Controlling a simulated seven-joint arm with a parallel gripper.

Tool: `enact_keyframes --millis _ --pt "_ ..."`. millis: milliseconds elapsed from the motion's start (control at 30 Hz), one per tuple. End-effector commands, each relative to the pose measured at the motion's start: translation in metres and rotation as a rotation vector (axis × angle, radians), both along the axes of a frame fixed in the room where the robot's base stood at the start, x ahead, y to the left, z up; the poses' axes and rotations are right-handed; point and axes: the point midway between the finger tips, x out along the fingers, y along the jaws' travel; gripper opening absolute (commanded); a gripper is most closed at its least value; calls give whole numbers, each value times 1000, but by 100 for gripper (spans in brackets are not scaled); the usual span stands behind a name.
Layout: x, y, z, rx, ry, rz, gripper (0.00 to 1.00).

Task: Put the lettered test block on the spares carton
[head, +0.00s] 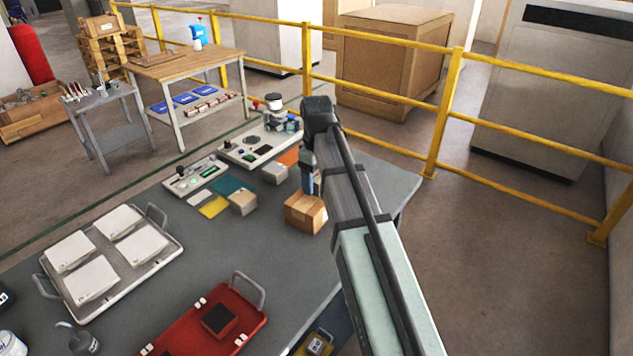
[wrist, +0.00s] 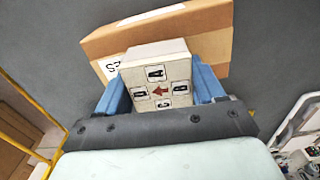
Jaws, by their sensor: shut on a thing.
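My gripper (head: 308,188) is just above the spares carton (head: 303,214), a small brown cardboard box near the table's far right part. In the wrist view, the two blue fingers of my gripper (wrist: 160,82) are shut on the lettered test block (wrist: 146,92), a pale block with letter labels and a brown arrow on the face toward the camera. The carton (wrist: 105,45) lies behind the block there, with part of a printed label showing. I cannot tell whether the block touches the carton. In the head view the block cannot be made out behind the finger.
Two small tan blocks (head: 243,202) and coloured sample plates (head: 214,207) lie left of the carton. Instrument panels (head: 258,148) stand behind. A tray of white tiles (head: 165,251) and a red tray (head: 183,335) are nearer. A yellow railing (head: 437,120) runs beyond the table.

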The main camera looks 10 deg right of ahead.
Motion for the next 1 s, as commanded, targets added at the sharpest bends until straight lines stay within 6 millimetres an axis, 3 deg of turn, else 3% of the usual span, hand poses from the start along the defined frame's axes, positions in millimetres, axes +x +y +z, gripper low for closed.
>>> enact_keyframes --millis 100,500,533,767,1000 --pt "-1 0 -10 -1 1 0 22" --pt "0 0 -13 0 0 0 22" --pt "0 0 -14 0 0 0 70" --pt "0 0 -13 0 0 0 92" --pt "0 0 -13 0 0 0 94"
